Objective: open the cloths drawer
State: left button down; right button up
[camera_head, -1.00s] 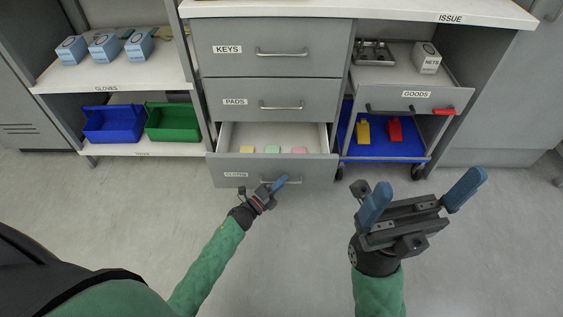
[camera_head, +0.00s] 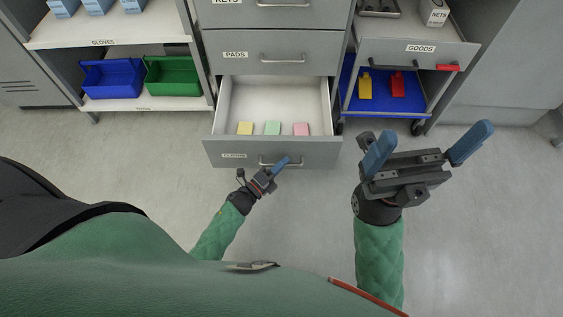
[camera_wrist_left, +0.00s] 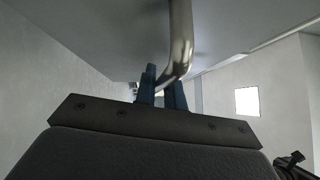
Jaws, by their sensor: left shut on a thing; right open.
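The cloths drawer (camera_head: 222,147) is the lowest grey drawer and stands pulled out. Inside it lie a yellow cloth (camera_head: 245,128), a green cloth (camera_head: 272,128) and a pink cloth (camera_head: 301,129) near its front. My left gripper (camera_head: 280,165) is at the drawer front, shut on the metal bar handle (camera_head: 266,163). In the left wrist view the handle (camera_wrist_left: 181,45) passes between the blue fingers (camera_wrist_left: 161,88). My right gripper (camera_head: 425,148) is open and empty, raised at the right, apart from the furniture.
The pads drawer (camera_head: 236,55) above is shut. A goods cart (camera_head: 425,75) with yellow and red items stands right of the drawers. A blue bin (camera_head: 107,80) and a green bin (camera_head: 172,82) sit on the left shelf. The floor before the drawer is clear.

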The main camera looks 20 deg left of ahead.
pick_arm(q)
jog(key=shift+f, duration=0.1)
jog(key=c, duration=1.8)
grip_release()
jog(key=shift+o, duration=0.2)
jog(key=p+v, duration=0.1)
jog(key=v, duration=0.6)
jog(key=shift+s+a, duration=0.25)
jog(key=shift+s, duration=0.1)
